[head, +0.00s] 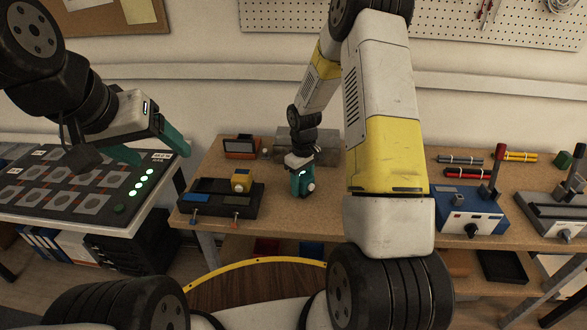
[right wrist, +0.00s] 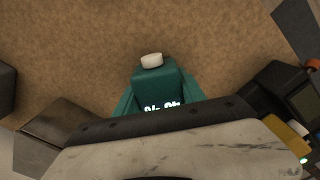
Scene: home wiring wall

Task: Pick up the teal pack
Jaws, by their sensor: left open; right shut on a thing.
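The teal pack (right wrist: 165,83), a small teal body with a white cap, is between the fingers of my right gripper (right wrist: 160,98) in the right wrist view. My right gripper is shut on it. In the head view the right gripper (head: 300,183) points down at the middle bench, and the pack's white cap (head: 310,187) shows at its fingertips. The gripper's teal fingers hide much of the pack, and I cannot tell whether it touches the bench top. My left gripper (head: 148,148) is open and empty, above the panel at the left.
An orange-framed box (head: 240,148) and a grey box are behind. A blue device (head: 470,212) stands farther right. A button panel (head: 60,195) lies left.

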